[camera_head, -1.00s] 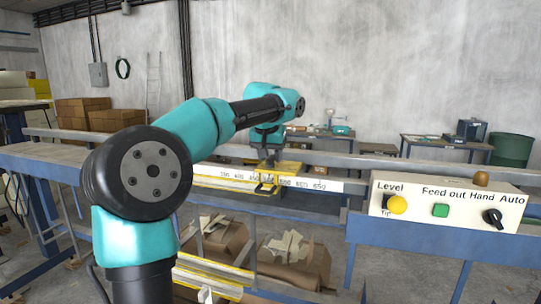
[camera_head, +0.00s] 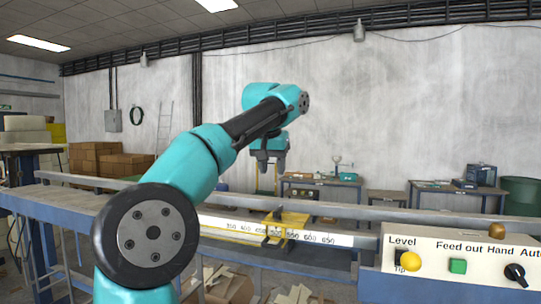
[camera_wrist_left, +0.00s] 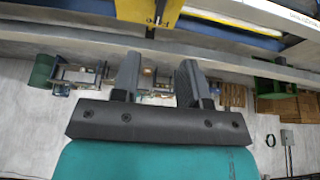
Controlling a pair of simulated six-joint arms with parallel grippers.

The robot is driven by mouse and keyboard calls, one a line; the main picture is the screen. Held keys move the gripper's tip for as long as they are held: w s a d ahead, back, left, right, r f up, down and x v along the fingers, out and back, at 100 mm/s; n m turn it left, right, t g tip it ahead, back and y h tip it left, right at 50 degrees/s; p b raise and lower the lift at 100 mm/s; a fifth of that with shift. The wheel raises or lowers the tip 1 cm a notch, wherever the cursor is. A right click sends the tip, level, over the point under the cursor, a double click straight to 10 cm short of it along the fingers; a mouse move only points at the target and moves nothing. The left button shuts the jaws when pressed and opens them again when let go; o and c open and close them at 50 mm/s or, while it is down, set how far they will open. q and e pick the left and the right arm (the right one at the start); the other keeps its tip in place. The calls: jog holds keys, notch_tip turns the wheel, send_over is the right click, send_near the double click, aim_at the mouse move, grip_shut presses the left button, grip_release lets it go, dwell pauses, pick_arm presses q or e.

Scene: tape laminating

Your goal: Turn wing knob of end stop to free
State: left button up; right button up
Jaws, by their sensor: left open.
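The yellow end stop (camera_head: 290,222) sits on the white measuring scale (camera_head: 330,238) on the bench rail. A small dark part, likely its wing knob (camera_head: 278,215), stands on top; its exact angle is too small to tell. My left gripper (camera_head: 271,165) hangs above the end stop, apart from it, open and empty. In the left wrist view, the two fingers of the left gripper (camera_wrist_left: 159,70) are spread with nothing between them. The yellow end stop (camera_wrist_left: 146,10) is at the top edge there, partly cut off, with "Free" lettering. My right gripper is not in view.
A control box (camera_head: 455,262) with a yellow knob, green button and black selector stands at the right. Metal rails (camera_head: 360,208) run behind the scale. Cardboard boxes (camera_head: 98,160) and side tables (camera_head: 320,185) stand farther back. The air around the gripper is clear.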

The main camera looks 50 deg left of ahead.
pick_arm(q)
jog(key=shift+v, duration=1.8)
